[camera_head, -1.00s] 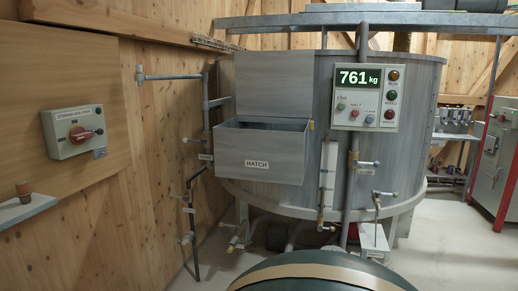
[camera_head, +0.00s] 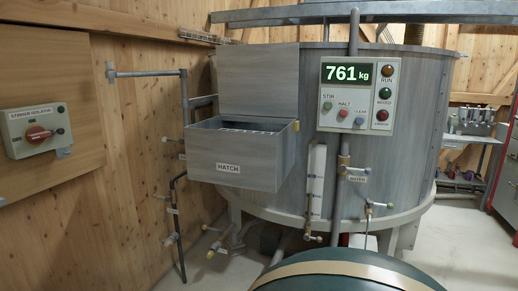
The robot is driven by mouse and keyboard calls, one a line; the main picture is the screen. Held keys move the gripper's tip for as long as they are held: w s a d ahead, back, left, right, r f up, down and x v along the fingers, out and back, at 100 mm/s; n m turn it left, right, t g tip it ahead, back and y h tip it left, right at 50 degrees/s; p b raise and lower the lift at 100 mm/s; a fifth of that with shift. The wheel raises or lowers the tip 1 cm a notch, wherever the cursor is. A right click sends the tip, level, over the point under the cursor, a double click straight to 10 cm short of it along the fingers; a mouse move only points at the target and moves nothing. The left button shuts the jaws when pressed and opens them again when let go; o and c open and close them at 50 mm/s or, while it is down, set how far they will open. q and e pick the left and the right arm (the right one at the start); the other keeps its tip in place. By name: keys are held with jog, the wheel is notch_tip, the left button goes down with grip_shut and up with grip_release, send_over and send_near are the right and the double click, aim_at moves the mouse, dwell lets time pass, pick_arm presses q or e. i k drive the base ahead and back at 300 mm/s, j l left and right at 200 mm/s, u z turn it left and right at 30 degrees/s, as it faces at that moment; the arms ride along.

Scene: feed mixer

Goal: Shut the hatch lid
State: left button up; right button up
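The hatch is a grey box (camera_head: 236,160) labelled HATCH on the front of the large round mixer tank (camera_head: 420,120). Its lid (camera_head: 258,80) stands upright behind the box opening, so the hatch is open. A pale grid shows just inside the opening. A small yellowish piece sits at the box's upper right corner. Neither of my grippers is in view.
A control panel (camera_head: 358,95) reading 761 kg is right of the hatch. Pipes with valves (camera_head: 178,160) run left of it. A switch box (camera_head: 37,131) is on the wooden wall. A dark green rounded shape (camera_head: 345,277) fills the bottom foreground.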

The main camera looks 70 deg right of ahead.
aim_at(262, 80)
jog(key=k+l+z, duration=0.15)
jog(key=l+z, duration=0.15)
jog(key=z, duration=0.15)
jog(key=k+l+z, duration=0.1)
jog(key=l+z, duration=0.3)
jog(key=z, duration=1.05)
jog(key=i+j+z, duration=0.2)
jog(key=i+j, duration=0.15)
jog(key=i, duration=0.3)
jog(key=i+j+z, duration=0.25)
jog(key=i+j, duration=0.25)
jog(key=i, duration=0.15)
